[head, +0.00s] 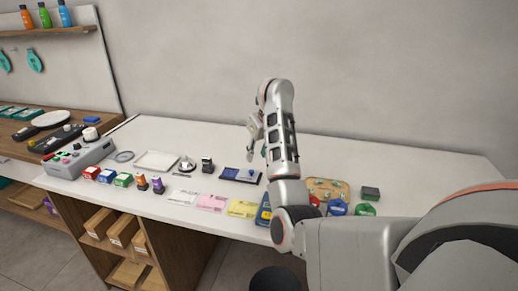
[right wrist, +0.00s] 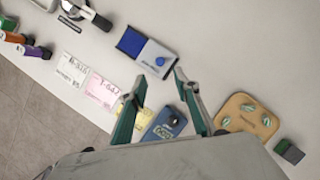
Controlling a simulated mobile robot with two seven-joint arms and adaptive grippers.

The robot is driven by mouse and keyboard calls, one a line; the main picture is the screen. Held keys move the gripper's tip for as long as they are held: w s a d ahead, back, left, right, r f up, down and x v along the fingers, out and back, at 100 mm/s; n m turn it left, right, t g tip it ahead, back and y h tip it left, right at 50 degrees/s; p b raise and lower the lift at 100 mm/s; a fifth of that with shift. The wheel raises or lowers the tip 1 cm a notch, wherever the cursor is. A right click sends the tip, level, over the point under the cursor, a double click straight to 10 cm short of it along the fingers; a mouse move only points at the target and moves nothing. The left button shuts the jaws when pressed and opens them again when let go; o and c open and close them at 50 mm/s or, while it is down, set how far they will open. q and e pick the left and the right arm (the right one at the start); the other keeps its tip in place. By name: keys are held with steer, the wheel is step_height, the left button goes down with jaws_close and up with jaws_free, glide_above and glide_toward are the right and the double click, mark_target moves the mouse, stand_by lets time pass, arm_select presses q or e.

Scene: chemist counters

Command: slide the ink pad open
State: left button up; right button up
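The ink pad appears to be the flat dark blue and grey case (head: 241,175) on the white counter. It also shows in the right wrist view (right wrist: 146,52), with a bright blue square at its upper left end and a greyer labelled part at its lower right. Whether that square is bare pad or a marking I cannot tell. My right gripper (head: 252,139) is above the counter, its fingers partly hidden by my arm. In the right wrist view its green-padded fingers (right wrist: 160,92) are spread and empty, below the case in the picture. My left gripper is not in view.
Yellow, pink and white papers (head: 211,203) lie in front. A stamp (head: 207,165) stands left, a tan board (head: 328,186) and a dark box (head: 370,193) right.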

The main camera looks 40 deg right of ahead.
steer(key=shift+v, duration=1.4)
steer(key=shift+f, duration=0.1)
